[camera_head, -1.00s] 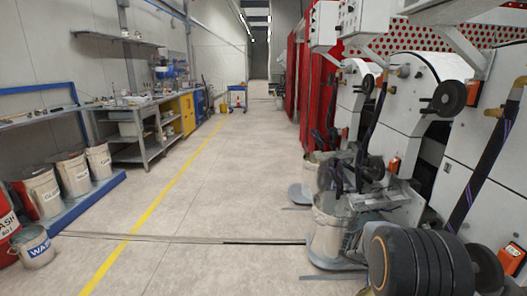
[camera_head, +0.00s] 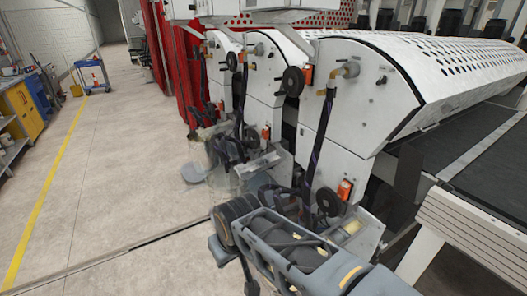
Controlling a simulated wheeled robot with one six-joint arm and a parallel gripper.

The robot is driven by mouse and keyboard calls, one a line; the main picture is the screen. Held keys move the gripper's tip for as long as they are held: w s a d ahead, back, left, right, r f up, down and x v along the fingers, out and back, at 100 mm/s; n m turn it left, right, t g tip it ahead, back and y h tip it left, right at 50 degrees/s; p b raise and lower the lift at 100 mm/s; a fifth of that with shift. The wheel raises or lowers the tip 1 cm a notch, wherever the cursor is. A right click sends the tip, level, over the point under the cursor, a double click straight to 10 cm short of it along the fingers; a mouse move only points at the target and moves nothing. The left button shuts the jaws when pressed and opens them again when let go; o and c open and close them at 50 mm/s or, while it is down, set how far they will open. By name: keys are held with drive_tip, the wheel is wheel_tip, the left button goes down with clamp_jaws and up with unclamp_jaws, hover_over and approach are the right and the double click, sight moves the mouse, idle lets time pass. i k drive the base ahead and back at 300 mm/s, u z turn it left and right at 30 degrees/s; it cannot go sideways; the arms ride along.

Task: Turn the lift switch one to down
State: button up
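I cannot pick out the lift switch one for certain, and no label is readable. An orange-red switch box (camera_head: 345,190) sits low on the nearest white machine's end panel. Another orange box (camera_head: 308,76) is higher up, beside a black round handwheel (camera_head: 293,82). A smaller orange box (camera_head: 266,132) shows on the unit behind. My dark grey arm fills the bottom centre, in front of the machine's base. Dark parts at its left end may be my gripper (camera_head: 236,266). Its fingers are not clear, and no contact with a switch is seen.
A row of white roller machines (camera_head: 360,100) stands on the right, with dark belts hanging at their ends. A pale bucket (camera_head: 222,178) stands by their feet. The concrete floor (camera_head: 110,180) at left is clear, with a yellow line (camera_head: 45,190).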

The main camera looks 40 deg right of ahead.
sight(383, 80)
drive_tip(key=u, duration=1.4)
drive_tip(key=k, duration=0.75)
drive_tip(key=z, duration=1.7)
